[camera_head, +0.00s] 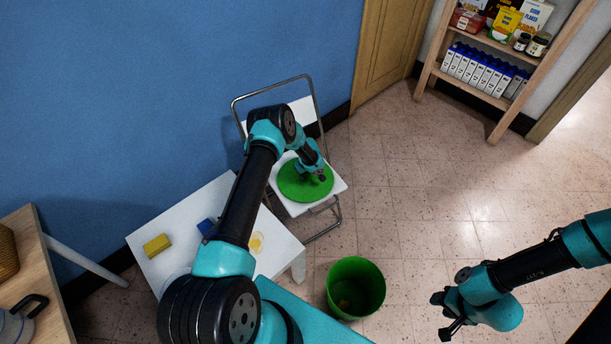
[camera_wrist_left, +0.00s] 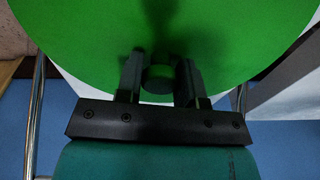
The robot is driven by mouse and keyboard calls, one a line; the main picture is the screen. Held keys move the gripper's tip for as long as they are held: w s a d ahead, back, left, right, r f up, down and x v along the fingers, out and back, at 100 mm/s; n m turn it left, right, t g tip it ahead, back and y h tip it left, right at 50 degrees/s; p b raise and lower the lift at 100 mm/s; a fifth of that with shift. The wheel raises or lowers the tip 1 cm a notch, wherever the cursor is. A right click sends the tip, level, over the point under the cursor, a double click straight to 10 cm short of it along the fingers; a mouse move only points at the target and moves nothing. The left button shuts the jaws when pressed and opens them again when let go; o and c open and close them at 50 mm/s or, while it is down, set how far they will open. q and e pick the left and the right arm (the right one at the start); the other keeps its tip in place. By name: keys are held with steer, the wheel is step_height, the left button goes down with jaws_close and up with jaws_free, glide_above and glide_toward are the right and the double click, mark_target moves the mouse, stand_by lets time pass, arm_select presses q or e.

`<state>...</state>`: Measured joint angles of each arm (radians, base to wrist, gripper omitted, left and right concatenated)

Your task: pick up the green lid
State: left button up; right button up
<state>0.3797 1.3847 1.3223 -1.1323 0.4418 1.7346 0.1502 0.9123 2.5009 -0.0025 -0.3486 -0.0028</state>
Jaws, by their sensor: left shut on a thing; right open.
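The green lid (camera_head: 293,188) is a flat round disc over the white seat of the chair (camera_head: 334,185). I cannot tell if it still touches the seat. My left gripper (camera_head: 322,176) is at the lid, shut on its knob. In the left wrist view the lid (camera_wrist_left: 80,40) fills the upper part, with its round green knob (camera_wrist_left: 157,80) between the two dark fingers of my left gripper (camera_wrist_left: 160,85). My right gripper (camera_head: 441,316) is open and empty above the floor at the lower right. A green bin (camera_head: 356,288) stands open on the floor below the chair.
A white table (camera_head: 190,212) with a yellow sponge (camera_head: 157,245) and a blue item (camera_head: 206,226) stands left of the chair. A shelf (camera_head: 474,92) with cartons and jars is at the upper right. The tiled floor between is clear.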

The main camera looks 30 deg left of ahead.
arm_select(q)
steer(key=shift+r, duration=0.75)
step_height(320, 180, up, 2)
steer(key=shift+r, duration=0.1)
steer(key=s+d, duration=0.2)
steer(key=s, duration=0.2)
steer(key=s+d, duration=0.3)
steer(key=s, duration=0.2)
steer(key=s+d+r, duration=0.1)
steer(key=s+d, duration=0.2)
steer(key=s, duration=0.1)
steer(key=shift+s+d+r, duration=0.1)
steer(key=shift+s+d, duration=0.05)
steer(key=shift+s, duration=0.15)
steer(key=shift+d, duration=0.1)
